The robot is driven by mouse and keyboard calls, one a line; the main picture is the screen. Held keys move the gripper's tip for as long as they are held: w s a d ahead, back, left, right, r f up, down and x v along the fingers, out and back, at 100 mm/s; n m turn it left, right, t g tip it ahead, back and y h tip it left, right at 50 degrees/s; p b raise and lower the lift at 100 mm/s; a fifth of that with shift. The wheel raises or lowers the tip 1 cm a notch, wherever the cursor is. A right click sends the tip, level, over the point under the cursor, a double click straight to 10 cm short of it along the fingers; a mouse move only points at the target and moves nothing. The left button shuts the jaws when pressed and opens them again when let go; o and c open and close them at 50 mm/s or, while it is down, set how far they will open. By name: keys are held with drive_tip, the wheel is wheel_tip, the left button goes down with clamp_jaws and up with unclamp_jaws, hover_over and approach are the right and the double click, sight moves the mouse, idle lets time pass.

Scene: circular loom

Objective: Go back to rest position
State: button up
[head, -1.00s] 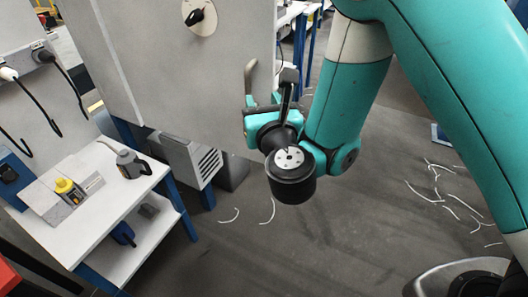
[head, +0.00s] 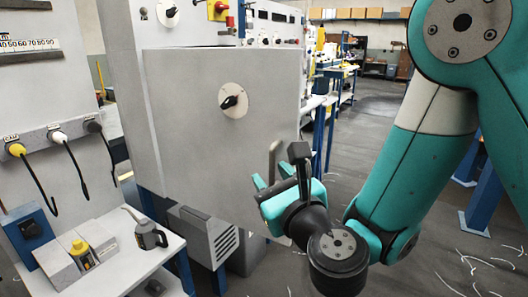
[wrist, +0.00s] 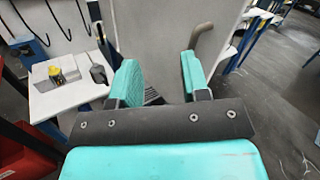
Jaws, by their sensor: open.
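My gripper (head: 270,187) is in front of the large grey cabinet panel (head: 190,110) in the head view, to the right of the small white table. In the wrist view my gripper (wrist: 162,80) shows two teal fingers spread apart with nothing between them. A grey bar handle (head: 273,160) on the panel is just beyond the fingers in the head view. The handle also shows in the wrist view (wrist: 201,36), beyond the right finger. The fingers look clear of it, though the exact gap is hard to tell.
A black knob (head: 230,102) is on the panel. Cables hang on the left wall. Grey floor (head: 375,112) is open at the back right, with thread scraps lower right.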

drive_tip(key=s+a+r+n+g+y+p, duration=0.1)
drive_tip(key=s+a+r+n+g+y, duration=0.35)
drive_tip(key=n, duration=0.75)
drive_tip(key=s+a+r+n+g+y+p, duration=0.1)
drive_tip(key=s+n+g+y, duration=0.2)
drive_tip(key=s+n+g, duration=0.55)
drive_tip(key=s+d+f+n+g+h+p, duration=0.1)
drive_tip(key=s+d+n+g+h, duration=0.1)
drive_tip(key=d+n+h, duration=0.3)
drive_tip(key=s+d+f+n+g+h+p, duration=0.1)
drive_tip(key=s+d+n+h, duration=0.3)
drive_tip(key=d+n, duration=0.6)
drive_tip(key=shift+s+d+g+h, duration=0.35)
drive_tip(key=shift+s+d+g, duration=0.2)
drive_tip(key=shift+g, duration=0.25)
drive_tip(key=shift+w+f, duration=0.1)
